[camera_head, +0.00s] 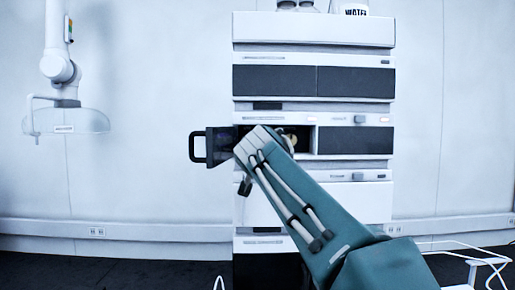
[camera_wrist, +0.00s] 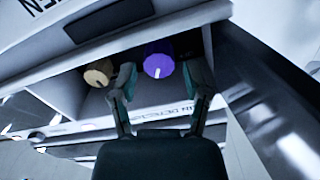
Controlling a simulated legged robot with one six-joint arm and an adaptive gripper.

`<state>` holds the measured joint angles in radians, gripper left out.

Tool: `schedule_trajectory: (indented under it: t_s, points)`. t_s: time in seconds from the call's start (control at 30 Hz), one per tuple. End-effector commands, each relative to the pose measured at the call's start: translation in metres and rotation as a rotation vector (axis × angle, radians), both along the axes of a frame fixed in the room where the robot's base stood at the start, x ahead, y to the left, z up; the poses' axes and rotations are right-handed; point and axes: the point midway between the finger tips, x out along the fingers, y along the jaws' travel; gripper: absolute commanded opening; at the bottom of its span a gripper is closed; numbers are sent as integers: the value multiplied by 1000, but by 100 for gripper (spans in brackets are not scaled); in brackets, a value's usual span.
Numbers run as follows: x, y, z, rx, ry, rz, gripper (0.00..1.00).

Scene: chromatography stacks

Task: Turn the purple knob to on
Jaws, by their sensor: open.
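The purple knob (camera_wrist: 158,62) shows in the wrist view inside an open compartment, with a pale pointer mark on its face. My gripper (camera_wrist: 155,85) is open, its two fingers apart and reaching toward the knob, one to either side below it. I cannot tell whether a finger touches the knob. A tan knob (camera_wrist: 98,73) sits to the left of the purple one. In the head view my teal arm reaches up to the open compartment of the chromatography stack (camera_head: 270,215) and hides the gripper and the purple knob.
A dark door with a black handle (camera_head: 197,146) stands swung open on the compartment's left. Dark panels (camera_head: 355,140) flank it on the right. A white wall-mounted arm (camera_head: 62,70) hangs far left. Bottles (camera_head: 354,8) stand on top. Pale cables (camera_head: 480,255) lie at lower right.

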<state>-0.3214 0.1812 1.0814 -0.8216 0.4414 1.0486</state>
Motion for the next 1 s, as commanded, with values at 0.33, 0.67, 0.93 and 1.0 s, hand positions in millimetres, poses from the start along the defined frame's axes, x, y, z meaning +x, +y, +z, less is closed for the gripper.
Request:
schedule_trajectory:
  t_s: [0.33,0.67,0.93,1.0]
  points:
    - [-58,2,-2,-2,3,2,61]
    - [-78,3,-3,-1,4,0,61]
    - [-79,0,-5,-5,12,-4,61]
    - [-84,-9,-15,-17,40,-18,61]
